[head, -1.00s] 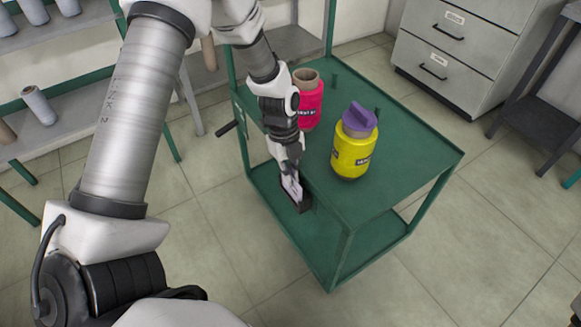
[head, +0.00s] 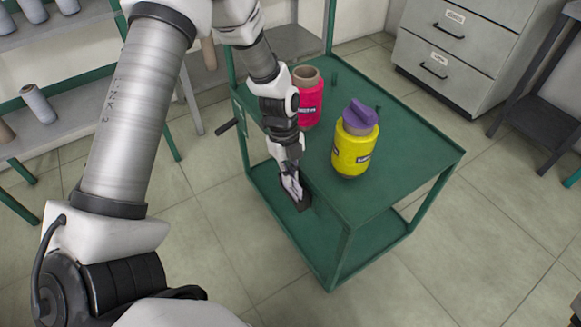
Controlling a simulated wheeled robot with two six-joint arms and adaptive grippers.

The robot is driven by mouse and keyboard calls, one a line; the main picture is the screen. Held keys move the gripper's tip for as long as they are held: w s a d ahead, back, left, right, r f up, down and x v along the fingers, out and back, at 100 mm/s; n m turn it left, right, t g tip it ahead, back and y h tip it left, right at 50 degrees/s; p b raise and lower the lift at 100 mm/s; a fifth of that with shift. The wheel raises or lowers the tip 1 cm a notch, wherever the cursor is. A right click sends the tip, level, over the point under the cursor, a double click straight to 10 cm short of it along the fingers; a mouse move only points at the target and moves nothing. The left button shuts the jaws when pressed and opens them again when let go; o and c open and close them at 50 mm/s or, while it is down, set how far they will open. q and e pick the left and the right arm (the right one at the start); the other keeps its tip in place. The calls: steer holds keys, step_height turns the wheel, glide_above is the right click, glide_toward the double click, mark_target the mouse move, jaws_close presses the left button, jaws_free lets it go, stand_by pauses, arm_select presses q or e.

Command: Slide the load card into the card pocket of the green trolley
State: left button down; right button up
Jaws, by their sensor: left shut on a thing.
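The green trolley (head: 395,140) stands in the middle of the head view. The dark card pocket (head: 303,205) is on the trolley's near left side, below the top shelf's edge. My left gripper (head: 290,174) points down at the pocket and is shut on the load card (head: 292,186), a small pale card. The card's lower part is at the pocket's mouth; I cannot tell how deep it sits. The gripper's fingers hide the card's upper part. My right gripper is not in view.
A pink bobbin (head: 308,100) and a yellow bobbin (head: 352,152) with a purple piece on top (head: 360,115) stand on the trolley's top shelf. A grey drawer cabinet (head: 470,50) is behind. Shelving with bobbins (head: 38,102) is at the left. Floor in front is clear.

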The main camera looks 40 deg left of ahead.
arm_select(q)
steer(key=c, duration=1.2)
jaws_free()
steer(key=shift+c, duration=0.2)
steer(key=v, duration=1.2)
